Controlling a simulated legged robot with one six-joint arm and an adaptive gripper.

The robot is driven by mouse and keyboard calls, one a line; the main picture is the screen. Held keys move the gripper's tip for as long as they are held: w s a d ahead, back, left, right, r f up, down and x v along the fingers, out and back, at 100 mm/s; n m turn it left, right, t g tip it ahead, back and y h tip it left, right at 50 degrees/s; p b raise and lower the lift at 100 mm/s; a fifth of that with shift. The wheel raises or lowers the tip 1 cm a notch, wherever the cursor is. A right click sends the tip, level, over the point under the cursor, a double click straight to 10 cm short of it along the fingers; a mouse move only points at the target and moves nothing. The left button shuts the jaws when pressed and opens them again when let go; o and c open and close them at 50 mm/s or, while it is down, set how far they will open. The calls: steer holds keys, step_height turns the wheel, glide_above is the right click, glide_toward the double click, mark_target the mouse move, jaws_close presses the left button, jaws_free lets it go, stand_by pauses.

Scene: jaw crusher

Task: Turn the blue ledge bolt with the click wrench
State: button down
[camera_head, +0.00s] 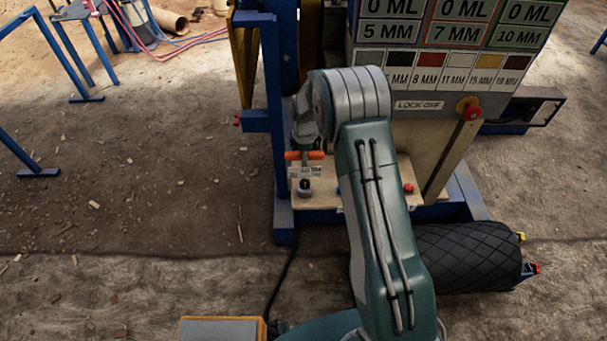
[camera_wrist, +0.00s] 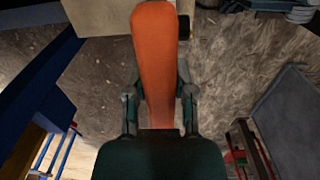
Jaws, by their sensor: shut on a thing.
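The click wrench shows its orange handle in the wrist view (camera_wrist: 155,50), between my two gripper fingers (camera_wrist: 158,98). My gripper is shut on it. In the head view, the orange handle (camera_head: 296,155) shows just below my gripper (camera_head: 305,142), over the left part of the wooden ledge (camera_head: 318,203). The wrench's working end cannot be made out. A small blue spot (camera_head: 338,190) on the ledge, beside my arm, may be the blue bolt; my arm covers the ledge around it.
A red bolt (camera_head: 408,188) stands at the ledge's right. A dark round piece (camera_head: 305,188) sits by a small label plate at its left. A blue post (camera_head: 277,130) rises close left of my gripper. A panel with labels (camera_head: 440,60) stands behind. Open dirt ground lies left.

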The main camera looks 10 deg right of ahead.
steer(key=shift+r, duration=2.05)
stand_by(0.6)
steer(key=s+d+r+m, duration=0.1)
steer(key=d+r+m, duration=0.1)
steer(key=d, duration=0.4)
steer(key=s+d+r+m, duration=0.1)
steer(key=d+r+m, duration=0.2)
steer(key=d, duration=0.3)
steer(key=shift+s+d+m, duration=0.25)
steer(key=shift+d+m, duration=0.15)
steer(key=shift+m, duration=0.1)
steer(key=shift+a+f, duration=0.1)
steer(key=shift+f, duration=0.05)
